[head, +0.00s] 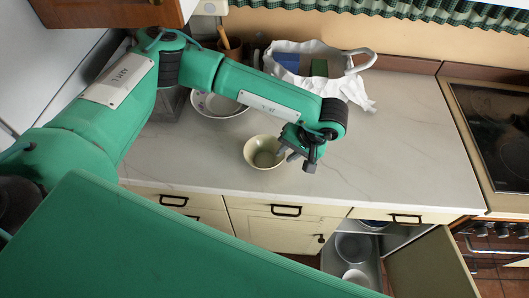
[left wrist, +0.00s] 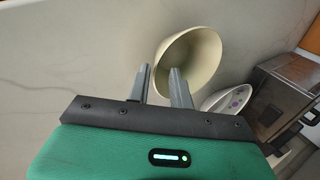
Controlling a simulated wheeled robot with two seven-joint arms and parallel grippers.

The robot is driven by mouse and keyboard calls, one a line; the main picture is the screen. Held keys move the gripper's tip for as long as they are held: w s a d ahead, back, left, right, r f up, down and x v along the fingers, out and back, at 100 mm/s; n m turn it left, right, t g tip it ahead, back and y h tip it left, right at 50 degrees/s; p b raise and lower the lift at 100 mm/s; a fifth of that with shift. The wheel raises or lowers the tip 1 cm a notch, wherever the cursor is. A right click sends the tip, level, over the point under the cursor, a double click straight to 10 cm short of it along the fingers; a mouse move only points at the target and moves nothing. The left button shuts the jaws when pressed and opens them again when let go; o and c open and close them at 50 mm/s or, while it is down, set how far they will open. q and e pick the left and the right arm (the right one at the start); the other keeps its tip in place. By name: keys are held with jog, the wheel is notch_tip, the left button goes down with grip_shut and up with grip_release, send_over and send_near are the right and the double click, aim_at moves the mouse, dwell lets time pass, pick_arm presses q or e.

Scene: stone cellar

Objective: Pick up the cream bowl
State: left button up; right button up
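The cream bowl (head: 258,158) stands upright on the pale marble counter, near its front edge in the head view. My left gripper (head: 287,155) is at the bowl's right side, with its fingers at the rim. In the left wrist view the bowl (left wrist: 203,58) lies just beyond the fingertips. My left gripper (left wrist: 160,72) is open there, with a gap between its fingers. One finger overlaps the bowl's inside and the other is outside the wall, so the rim is between them. Contact cannot be told. My right gripper is not in view.
A white patterned bowl (head: 215,105) stands behind, partly hidden by my left arm. The stove (head: 495,125) is at right. An open cupboard door (head: 425,268) is below. The counter's right side is clear.

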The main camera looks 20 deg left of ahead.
aim_at(281, 156)
pick_arm(q)
jog(key=p+x, duration=0.3)
jog(key=x, duration=0.1)
jog(key=shift+w+a+f, duration=0.1)
jog(key=shift+w+f, duration=0.05)
jog(key=shift+w, duration=0.05)
jog(key=shift+a+f, duration=0.15)
jog(key=shift+f, duration=0.3)
jog(key=shift+c, duration=0.2)
grip_shut()
